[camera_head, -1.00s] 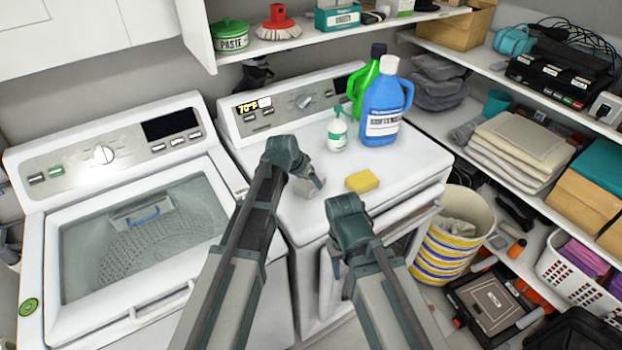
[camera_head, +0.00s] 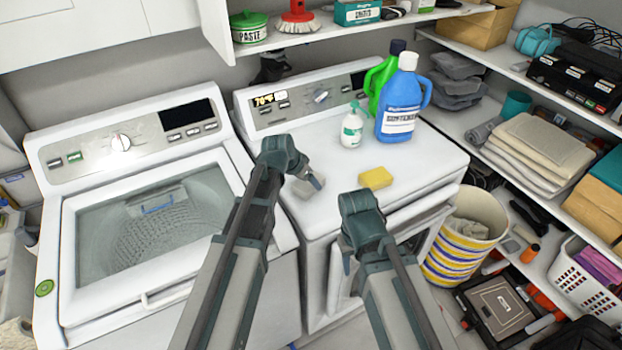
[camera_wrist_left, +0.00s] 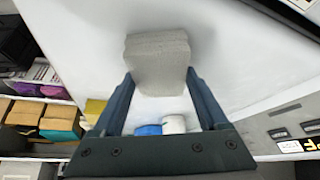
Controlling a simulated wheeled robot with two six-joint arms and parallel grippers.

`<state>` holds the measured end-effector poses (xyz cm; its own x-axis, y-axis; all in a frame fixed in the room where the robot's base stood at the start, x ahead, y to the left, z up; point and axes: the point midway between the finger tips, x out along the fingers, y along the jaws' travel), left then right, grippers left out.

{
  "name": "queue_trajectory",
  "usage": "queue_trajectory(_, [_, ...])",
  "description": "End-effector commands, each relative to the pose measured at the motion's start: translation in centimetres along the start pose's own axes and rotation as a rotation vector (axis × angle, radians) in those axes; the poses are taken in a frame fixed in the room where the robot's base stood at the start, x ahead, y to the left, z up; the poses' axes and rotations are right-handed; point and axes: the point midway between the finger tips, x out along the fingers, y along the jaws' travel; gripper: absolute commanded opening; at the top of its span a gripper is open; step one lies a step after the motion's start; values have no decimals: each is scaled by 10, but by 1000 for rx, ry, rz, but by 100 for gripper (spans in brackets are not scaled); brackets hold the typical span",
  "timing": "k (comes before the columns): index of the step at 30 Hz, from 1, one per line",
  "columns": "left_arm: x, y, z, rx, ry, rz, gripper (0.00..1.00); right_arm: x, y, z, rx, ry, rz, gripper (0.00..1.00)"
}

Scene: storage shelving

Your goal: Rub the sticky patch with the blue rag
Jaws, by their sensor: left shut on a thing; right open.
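My left gripper (camera_head: 314,182) is shut on a grey-beige block-like thing (camera_wrist_left: 158,62), low over the front left of the white dryer top (camera_head: 335,160). That thing also shows in the head view (camera_head: 305,190), partly behind the gripper. Whether it touches the top is unclear. I see no blue rag, and no sticky patch can be made out. A yellow sponge (camera_head: 376,178) lies on the dryer top to the right of the left gripper. My right gripper (camera_head: 348,258) is open in front of the dryer, its fingers mostly hidden by my arm.
A white spray bottle (camera_head: 351,128), a blue jug (camera_head: 402,105) and a green jug (camera_head: 376,88) stand on the dryer top behind the sponge. A washer (camera_head: 150,215) is on the left. A striped bin (camera_head: 465,235) and loaded shelves are on the right.

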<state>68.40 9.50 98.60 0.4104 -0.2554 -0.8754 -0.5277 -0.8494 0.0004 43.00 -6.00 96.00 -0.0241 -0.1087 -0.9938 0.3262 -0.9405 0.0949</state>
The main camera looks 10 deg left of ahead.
Motion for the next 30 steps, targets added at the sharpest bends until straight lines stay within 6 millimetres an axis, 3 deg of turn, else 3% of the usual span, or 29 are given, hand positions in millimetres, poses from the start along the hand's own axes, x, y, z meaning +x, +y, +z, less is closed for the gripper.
queue_trajectory(6, [-7, -7, 18, 0, -4, -2, 32, 2, 0, 0, 0, 0, 0, 50])
queue_trajectory(17, [-8, -9, 20, 1, -9, -2, 32, 1, 0, 0, 0, 0, 0, 50])
queue_trajectory(30, [-41, -8, 0, 0, -4, -1, 32, -36, 4, 2, 0, 0, 0, 50])
